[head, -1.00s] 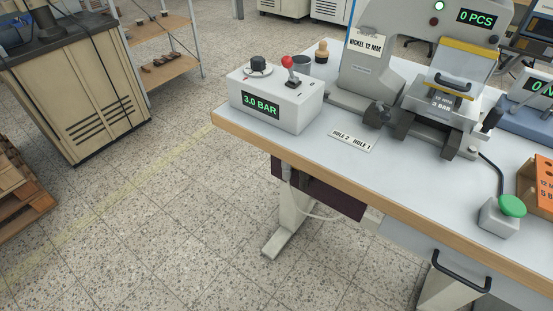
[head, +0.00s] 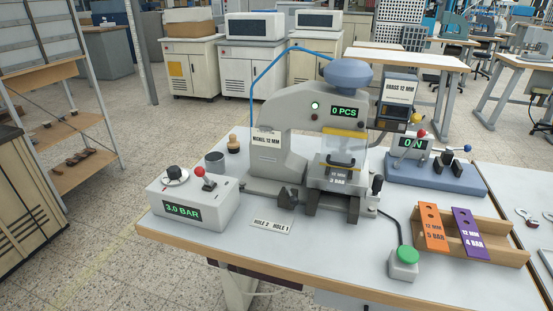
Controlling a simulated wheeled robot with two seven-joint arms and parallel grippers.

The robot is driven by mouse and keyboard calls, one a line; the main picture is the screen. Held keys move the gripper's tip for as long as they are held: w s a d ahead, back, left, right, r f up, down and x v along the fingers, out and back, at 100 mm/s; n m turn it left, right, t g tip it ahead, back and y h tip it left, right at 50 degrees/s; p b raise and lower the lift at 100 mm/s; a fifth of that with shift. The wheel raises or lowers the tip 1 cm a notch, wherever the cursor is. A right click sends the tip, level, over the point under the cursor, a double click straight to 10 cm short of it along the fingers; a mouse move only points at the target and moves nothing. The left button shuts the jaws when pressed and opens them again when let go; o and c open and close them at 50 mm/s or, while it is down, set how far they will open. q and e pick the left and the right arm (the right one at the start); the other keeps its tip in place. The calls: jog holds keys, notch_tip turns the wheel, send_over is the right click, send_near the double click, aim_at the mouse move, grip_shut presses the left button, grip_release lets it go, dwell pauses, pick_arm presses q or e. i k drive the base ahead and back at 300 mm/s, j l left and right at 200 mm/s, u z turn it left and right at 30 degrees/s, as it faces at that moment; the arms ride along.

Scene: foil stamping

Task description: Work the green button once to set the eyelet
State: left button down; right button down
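The green button (head: 407,256) is a round domed cap on a small grey box (head: 403,271) near the table's front edge, right of the press. A black cable runs from the box to the press. An eyelet is too small to make out. Neither of my grippers is in view.
A control box (head: 195,208) reading 3.0 BAR stands left with a red-tipped lever. A wooden rack (head: 490,252) holds orange (head: 433,228) and purple (head: 470,234) labelled plates. A blue-based tester (head: 436,178) showing 0 N sits behind. The table front between label plate and button is clear.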

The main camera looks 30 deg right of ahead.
aim_at(408, 255)
jog(key=z, duration=0.4)
jog(key=k+l+z, duration=0.1)
jog(key=z, duration=0.35)
jog(key=l+z, duration=0.15)
jog(key=z, duration=0.25)
jog(key=l+z, duration=0.15)
jog(key=z, duration=0.25)
jog(key=k, duration=0.05)
